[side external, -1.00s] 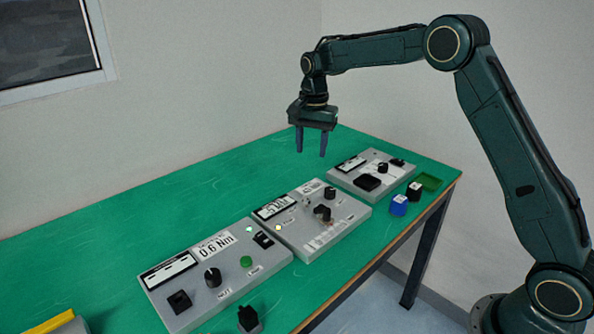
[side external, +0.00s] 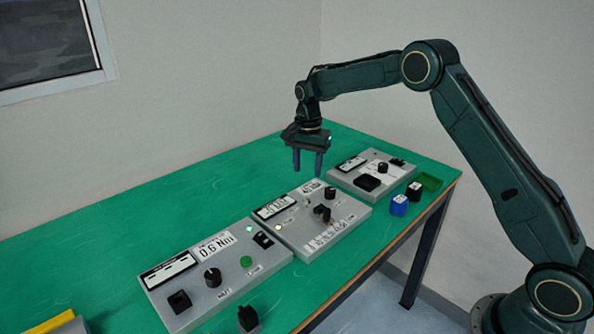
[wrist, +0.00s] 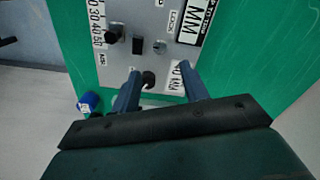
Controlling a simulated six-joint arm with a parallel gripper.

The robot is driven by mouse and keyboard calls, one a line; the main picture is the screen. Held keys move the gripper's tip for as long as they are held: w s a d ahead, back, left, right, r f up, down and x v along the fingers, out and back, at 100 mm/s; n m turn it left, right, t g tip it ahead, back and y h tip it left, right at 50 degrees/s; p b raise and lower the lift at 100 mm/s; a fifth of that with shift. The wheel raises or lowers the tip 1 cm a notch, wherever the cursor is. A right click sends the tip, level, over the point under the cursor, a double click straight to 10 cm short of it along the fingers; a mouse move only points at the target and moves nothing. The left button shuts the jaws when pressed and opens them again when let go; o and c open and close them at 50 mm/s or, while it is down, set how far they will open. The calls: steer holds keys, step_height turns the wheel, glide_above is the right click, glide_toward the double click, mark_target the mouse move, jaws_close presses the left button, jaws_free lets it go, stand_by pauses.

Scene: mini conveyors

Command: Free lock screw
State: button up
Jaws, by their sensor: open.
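The middle grey panel (side external: 345,222) carries a display, black knobs and a printed scale. It also shows in the wrist view (wrist: 140,12). A small light-grey screw-like part (wrist: 160,47) sits on it beside a label that seems to read LOCK; I take this for the lock screw. A black slider block (wrist: 138,46) and a black knob (wrist: 113,32) lie to its left. My gripper (side external: 307,173) hangs above the far end of this panel, fingers pointing down, open and empty. In the wrist view its fingertips (wrist: 161,73) frame another round black knob (wrist: 148,79).
A near panel (side external: 205,290) reads 0.6 Nm and has knobs, a green button and a lit green lamp. A far panel (side external: 345,182) has a black pad.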

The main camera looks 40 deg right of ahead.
mark_target(307, 198)
step_height(307, 198, down, 10)
steer(key=shift+f, duration=0.1)
stand_by(0.4)
jaws_close()
